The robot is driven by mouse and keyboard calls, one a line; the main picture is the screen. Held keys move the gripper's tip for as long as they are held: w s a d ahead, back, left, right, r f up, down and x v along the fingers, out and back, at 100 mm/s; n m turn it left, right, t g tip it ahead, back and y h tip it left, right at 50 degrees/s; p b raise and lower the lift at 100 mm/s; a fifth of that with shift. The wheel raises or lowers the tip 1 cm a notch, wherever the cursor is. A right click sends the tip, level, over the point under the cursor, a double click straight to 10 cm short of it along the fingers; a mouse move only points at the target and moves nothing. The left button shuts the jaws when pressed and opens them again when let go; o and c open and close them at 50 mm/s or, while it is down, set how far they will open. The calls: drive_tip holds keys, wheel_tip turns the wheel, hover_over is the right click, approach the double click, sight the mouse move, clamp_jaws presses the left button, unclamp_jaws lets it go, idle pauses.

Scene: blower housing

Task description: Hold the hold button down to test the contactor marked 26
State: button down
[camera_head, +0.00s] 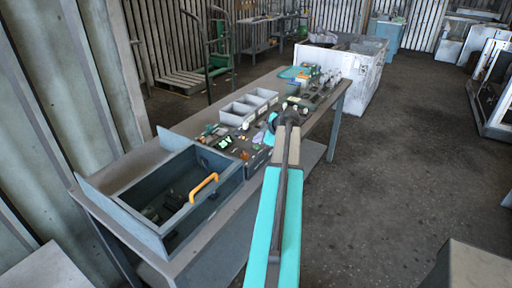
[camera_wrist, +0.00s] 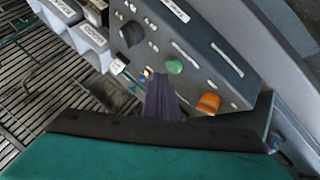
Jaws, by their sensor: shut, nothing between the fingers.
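A dark grey control panel (camera_wrist: 200,45) fills the upper middle of the wrist view. It carries a green round button (camera_wrist: 175,66), an orange knob (camera_wrist: 208,104), a black knob (camera_wrist: 131,33) and several pale label strips. I cannot read a 26 or tell which control is the hold button. My gripper (camera_wrist: 158,78) shows as dark, closed fingers over the panel, beside the green button and next to a small orange spot. I cannot tell whether its tip touches the panel. In the head view my arm hides part of the panel (camera_head: 254,157).
Grey bins (camera_head: 237,113) with labels stand on the bench behind the panel. More small parts (camera_head: 312,88) lie at the bench's far end. The floor right of the bench is clear.

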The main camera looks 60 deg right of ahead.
sight(258, 149)
drive_tip(key=shift+f+b, duration=0.85)
drive_tip(key=shift+b, duration=0.45)
idle(1.5)
drive_tip(key=shift+r, duration=0.1)
idle(2.0)
drive_tip(key=shift+r, duration=0.75)
drive_tip(key=shift+r, duration=0.2)
drive_tip(key=shift+r+p, duration=0.45)
drive_tip(key=shift+r, duration=1.9)
